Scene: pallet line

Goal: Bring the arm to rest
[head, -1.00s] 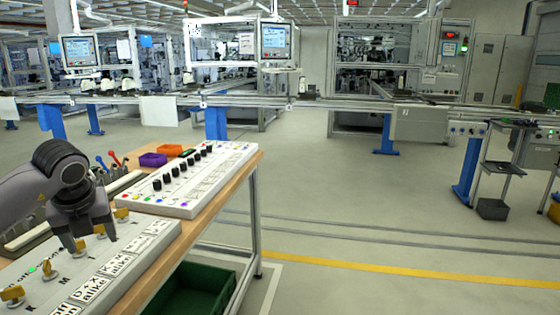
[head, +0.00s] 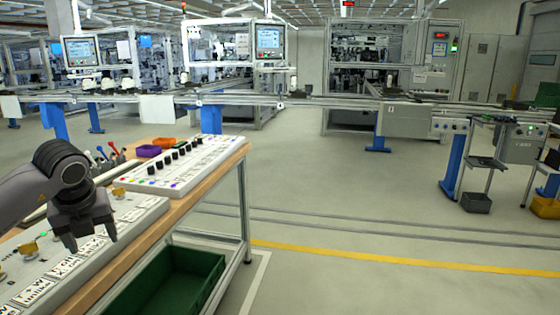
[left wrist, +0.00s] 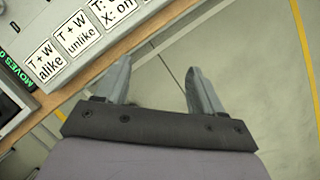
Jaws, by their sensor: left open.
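My left gripper (head: 93,243) comes in from the left in the head view, over the near white panel (head: 140,216) with yellow knobs and printed labels. In the left wrist view its two fingers (left wrist: 158,85) are apart, with nothing between them but floor. The labelled panel (left wrist: 85,38) and the table edge lie to the upper left there. The right gripper is not in view.
The wooden table (head: 205,182) also bears a far white panel (head: 175,178) with black knobs, a purple bin (head: 148,151) and an orange bin (head: 164,143). A green crate (head: 165,280) sits below.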

